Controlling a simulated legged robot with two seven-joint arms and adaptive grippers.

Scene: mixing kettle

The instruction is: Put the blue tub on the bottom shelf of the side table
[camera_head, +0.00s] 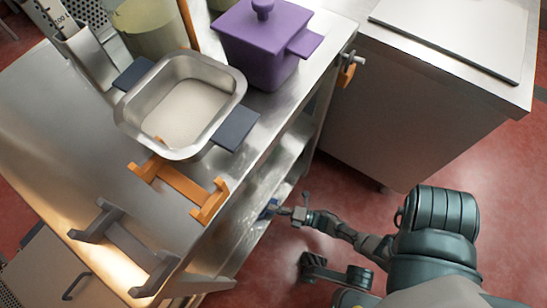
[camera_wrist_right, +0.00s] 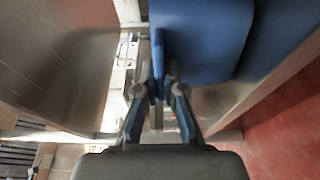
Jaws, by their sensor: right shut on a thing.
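The side table is steel, with a bright top (camera_head: 60,125) and a lower shelf (camera_head: 240,222) showing below its edge in the head view. My right gripper (camera_head: 284,210) reaches in at the table's open side, at about the height of the lower shelf. It is shut on the blue tub (camera_head: 268,209), of which only a small blue piece shows there; the table hides the rest. In the right wrist view the blue tub (camera_wrist_right: 205,42) fills the upper middle, its near edge between the fingers (camera_wrist_right: 160,88). I cannot tell whether it touches the shelf.
On the tabletop stand a steel pan (camera_head: 185,105) with dark handles, a purple lidded pot (camera_head: 262,45), an orange rack (camera_head: 180,187) and a dark rack (camera_head: 122,243). A steel cabinet (camera_head: 400,120) stands at the right. Red floor (camera_head: 330,182) is clear between them.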

